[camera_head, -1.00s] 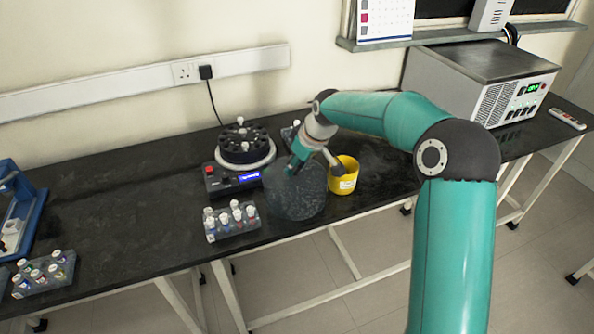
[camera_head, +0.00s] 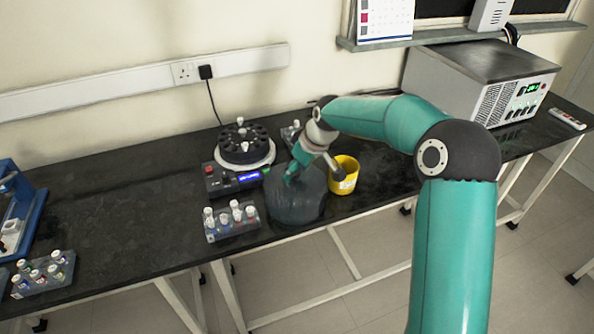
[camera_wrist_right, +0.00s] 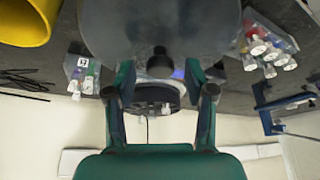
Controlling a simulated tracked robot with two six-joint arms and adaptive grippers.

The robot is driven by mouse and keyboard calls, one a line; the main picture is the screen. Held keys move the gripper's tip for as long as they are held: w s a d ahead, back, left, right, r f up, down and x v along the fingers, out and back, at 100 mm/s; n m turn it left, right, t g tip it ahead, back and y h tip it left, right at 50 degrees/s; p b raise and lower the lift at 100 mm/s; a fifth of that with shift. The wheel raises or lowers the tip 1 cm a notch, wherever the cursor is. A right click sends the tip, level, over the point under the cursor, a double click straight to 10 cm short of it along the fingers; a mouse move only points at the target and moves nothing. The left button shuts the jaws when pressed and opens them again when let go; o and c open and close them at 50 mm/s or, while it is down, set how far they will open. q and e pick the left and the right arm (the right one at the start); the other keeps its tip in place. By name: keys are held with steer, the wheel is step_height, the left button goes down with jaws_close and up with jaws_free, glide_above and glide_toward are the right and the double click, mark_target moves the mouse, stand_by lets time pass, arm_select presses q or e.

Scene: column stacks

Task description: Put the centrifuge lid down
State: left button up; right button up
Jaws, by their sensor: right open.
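The centrifuge lid (camera_head: 297,207) is a smoky, see-through dome at the front of the dark bench, right of the centrifuge (camera_head: 235,181). It appears to rest on the bench top. In the right wrist view the lid (camera_wrist_right: 155,22) fills the top middle, with its black knob (camera_wrist_right: 160,62) between my spread fingertips. My right gripper (camera_head: 290,174) is over the lid's top; in the wrist view the gripper (camera_wrist_right: 160,72) is open, with gaps on both sides of the knob. The centrifuge is uncovered and its black rotor (camera_head: 243,144) shows. My left gripper is not in view.
A yellow cup (camera_head: 345,176) stands close to the lid's right. A rack of white-capped tubes (camera_head: 231,221) is just to its left, and another rack (camera_head: 290,132) stands behind. The bench's front edge is close to the lid.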

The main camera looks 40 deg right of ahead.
steer(key=v, duration=1.1)
steer(key=shift+s, duration=0.15)
